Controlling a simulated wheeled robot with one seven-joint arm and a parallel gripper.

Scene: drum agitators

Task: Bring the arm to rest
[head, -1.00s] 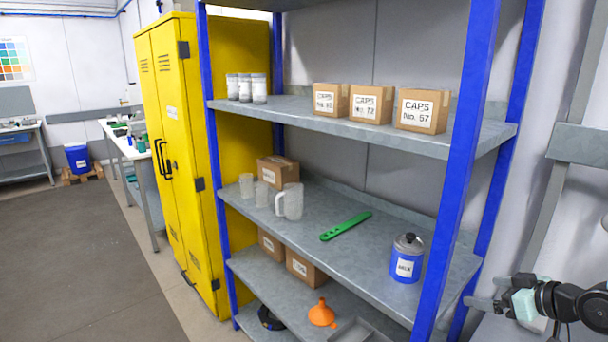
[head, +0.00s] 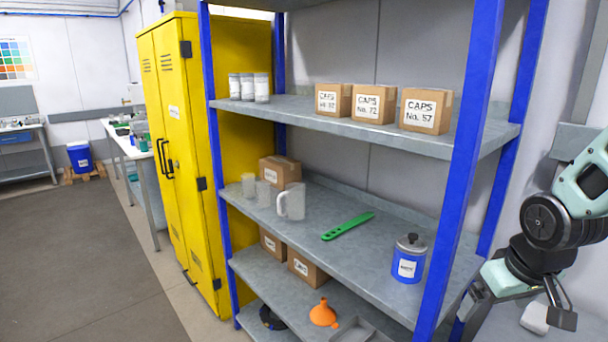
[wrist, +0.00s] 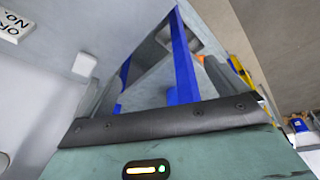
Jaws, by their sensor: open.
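My gripper (head: 473,298) is at the right of the head view, low beside the shelf's front right blue post. It is open, with nothing seen between its fingers. My arm is folded above it at the right edge of the picture. The wrist view is tilted and shows part of my own pale green housing with a small lit strip, and the blue shelf frame beyond.
The blue-post shelf (head: 350,237) holds a green paddle (head: 348,226), a blue lidded tin (head: 409,259), a clear jug (head: 291,201), boxes and an orange funnel (head: 323,313). A yellow cabinet (head: 172,150) stands left. Open floor (head: 75,250) lies further left.

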